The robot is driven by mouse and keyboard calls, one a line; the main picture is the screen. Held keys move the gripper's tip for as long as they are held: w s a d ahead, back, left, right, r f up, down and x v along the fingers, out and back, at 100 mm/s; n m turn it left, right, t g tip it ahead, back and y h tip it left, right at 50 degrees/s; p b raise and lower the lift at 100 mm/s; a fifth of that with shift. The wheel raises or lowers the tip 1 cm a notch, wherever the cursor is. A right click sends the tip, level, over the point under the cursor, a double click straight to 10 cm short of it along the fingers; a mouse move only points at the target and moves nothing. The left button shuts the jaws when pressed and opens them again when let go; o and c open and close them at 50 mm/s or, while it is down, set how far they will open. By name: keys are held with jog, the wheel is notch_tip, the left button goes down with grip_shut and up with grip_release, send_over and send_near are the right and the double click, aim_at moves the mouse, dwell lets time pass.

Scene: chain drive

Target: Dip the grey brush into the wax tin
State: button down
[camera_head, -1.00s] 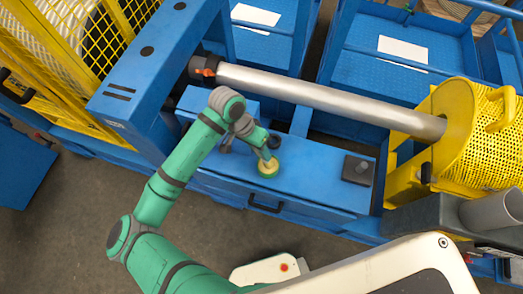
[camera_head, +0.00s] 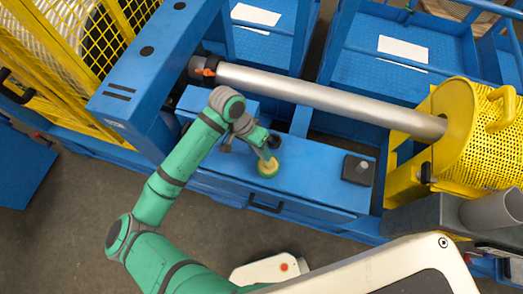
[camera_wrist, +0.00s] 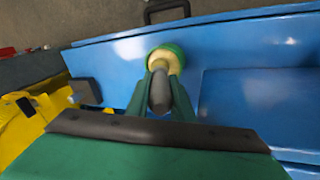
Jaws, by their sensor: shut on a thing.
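The wax tin (camera_head: 268,172) is a small round green tin with pale yellow showing inside. It stands on the blue bench top, near the front edge. In the wrist view the tin (camera_wrist: 178,49) is at the top centre. My gripper (camera_head: 265,156) is directly over the tin, pointing down. In the wrist view my gripper (camera_wrist: 160,88) is shut on the grey brush (camera_wrist: 160,92), whose rounded grey end shows between the green fingers. The brush lines up with the tin's opening. Its lower end is hidden or blends with the pale yellow, so I cannot tell its depth.
The blue bench (camera_head: 315,188) has a black handle on its front. A dark block with a grey knob (camera_head: 358,169) sits to the right. A long metal roller (camera_head: 330,98) crosses behind, ending at a yellow guard (camera_head: 485,130).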

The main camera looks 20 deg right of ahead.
jog(key=shift+r, duration=3.4)
